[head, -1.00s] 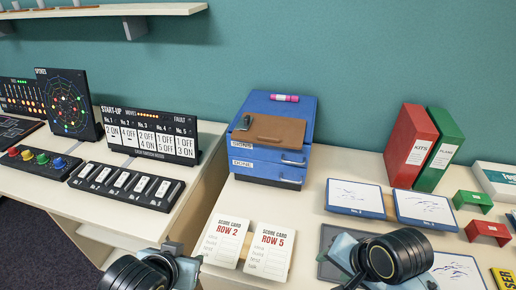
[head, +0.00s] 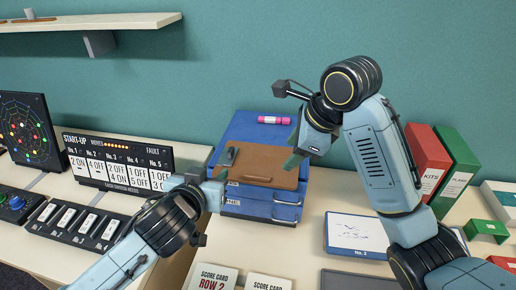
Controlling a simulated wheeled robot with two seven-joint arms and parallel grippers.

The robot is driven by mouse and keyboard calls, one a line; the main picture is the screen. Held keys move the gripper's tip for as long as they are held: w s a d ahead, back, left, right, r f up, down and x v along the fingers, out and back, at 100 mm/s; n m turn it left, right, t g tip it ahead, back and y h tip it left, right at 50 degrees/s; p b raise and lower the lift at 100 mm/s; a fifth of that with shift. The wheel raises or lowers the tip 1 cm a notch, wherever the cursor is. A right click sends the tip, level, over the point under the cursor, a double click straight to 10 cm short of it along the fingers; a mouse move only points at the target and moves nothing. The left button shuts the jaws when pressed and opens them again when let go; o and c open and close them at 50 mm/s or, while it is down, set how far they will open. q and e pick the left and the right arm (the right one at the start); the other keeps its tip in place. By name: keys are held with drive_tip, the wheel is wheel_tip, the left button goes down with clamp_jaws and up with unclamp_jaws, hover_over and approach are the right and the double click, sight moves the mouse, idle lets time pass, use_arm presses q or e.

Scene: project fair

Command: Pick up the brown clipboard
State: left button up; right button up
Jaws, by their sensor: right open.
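The brown clipboard (head: 260,164) lies flat on top of the blue drawer unit (head: 250,130), with its dark metal clip (head: 231,155) at its left end. My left gripper (head: 220,182) is at the left front of the unit, close to the clip end. Whether it touches the clipboard, and how far its jaws are apart, I cannot tell. My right gripper (head: 293,160) is open at the clipboard's right end, pointing down and left. Its fingers are partly hidden by my own wrist, and contact with the board is unclear.
A pink marker (head: 273,119) lies behind the clipboard on the same unit. A start-up panel (head: 118,160) stands to the left. A red binder (head: 428,160) and a green binder (head: 455,170) stand to the right. Score cards (head: 213,278) lie in front.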

sight(230, 154)
use_arm(q)
drive_tip(key=shift+s+r, duration=0.15)
use_arm(e)
drive_tip(key=shift+s+r, duration=0.15)
drive_tip(key=shift+r, duration=0.05)
use_arm(q)
drive_tip(key=shift+s, duration=0.1)
use_arm(e)
drive_tip(key=shift+s, duration=0.15)
use_arm(q)
drive_tip(key=x, duration=1.3)
drive_tip(key=shift+d, duration=0.1)
use_arm(e)
drive_tip(key=x, duration=1.3)
drive_tip(key=shift+a+f, duration=0.1)
drive_tip(key=shift+f, duration=0.1)
use_arm(q)
drive_tip(key=c, duration=0.8)
use_arm(e)
drive_tip(key=c, duration=0.7)
use_arm(q)
clamp_jaws()
use_arm(e)
clamp_jaws()
use_arm(q)
drive_tip(key=shift+d, duration=0.1)
